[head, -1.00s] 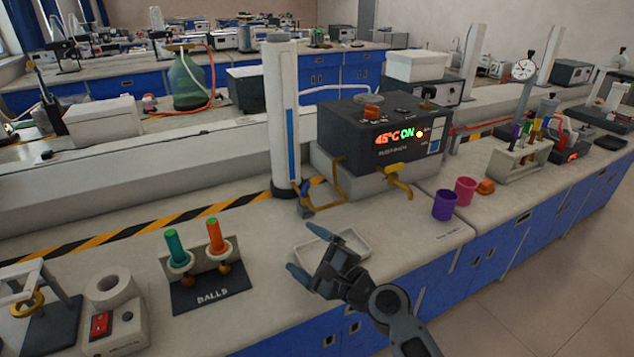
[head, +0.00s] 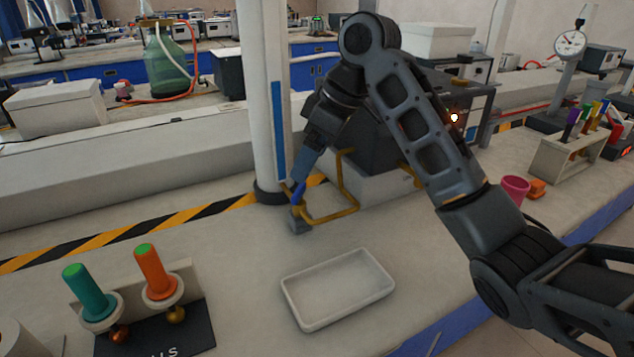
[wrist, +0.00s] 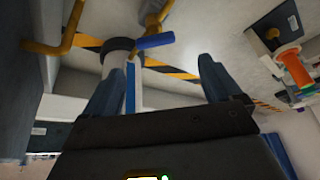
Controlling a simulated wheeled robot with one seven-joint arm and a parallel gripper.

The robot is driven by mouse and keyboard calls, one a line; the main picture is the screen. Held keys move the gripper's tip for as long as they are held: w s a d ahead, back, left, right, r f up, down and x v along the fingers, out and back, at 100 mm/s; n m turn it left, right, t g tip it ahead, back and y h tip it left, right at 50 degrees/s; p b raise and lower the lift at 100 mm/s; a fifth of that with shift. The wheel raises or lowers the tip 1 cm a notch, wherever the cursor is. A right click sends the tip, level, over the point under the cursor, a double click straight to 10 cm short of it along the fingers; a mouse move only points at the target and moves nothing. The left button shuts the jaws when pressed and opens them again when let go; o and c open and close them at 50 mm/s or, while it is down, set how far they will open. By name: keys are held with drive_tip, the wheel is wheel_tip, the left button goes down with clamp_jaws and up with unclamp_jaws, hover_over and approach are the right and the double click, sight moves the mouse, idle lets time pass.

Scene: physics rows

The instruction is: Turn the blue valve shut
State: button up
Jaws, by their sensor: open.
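The blue valve handle (head: 298,192) sits on the yellow pipe beside the base of the white column. It also shows in the wrist view, where the handle (wrist: 155,41) lies crosswise just beyond the fingertips. My gripper (head: 306,172) reaches down to it from above, with only a narrow part of the fingers visible in the head view. In the wrist view my gripper (wrist: 163,66) is open, one finger on each side of the picture, with nothing held between them. I cannot tell whether a finger touches the handle.
The white column (head: 262,100) stands close to the left of the valve. The yellow pipe (head: 345,190) runs right toward the dark heating unit (head: 372,150), partly hidden by my arm. A white tray (head: 303,318) lies in front, and bench around it is clear. A ball stand (head: 180,330) is front left.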

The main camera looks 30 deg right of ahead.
sight(298, 189)
drive_tip(key=shift+d+x, duration=0.2)
drive_tip(key=shift+x, duration=1.65)
drive_tip(key=shift+d+x, duration=0.2)
drive_tip(key=shift+x, duration=1.65)
drive_tip(key=shift+f, duration=0.1)
drive_tip(key=c, duration=1.1)
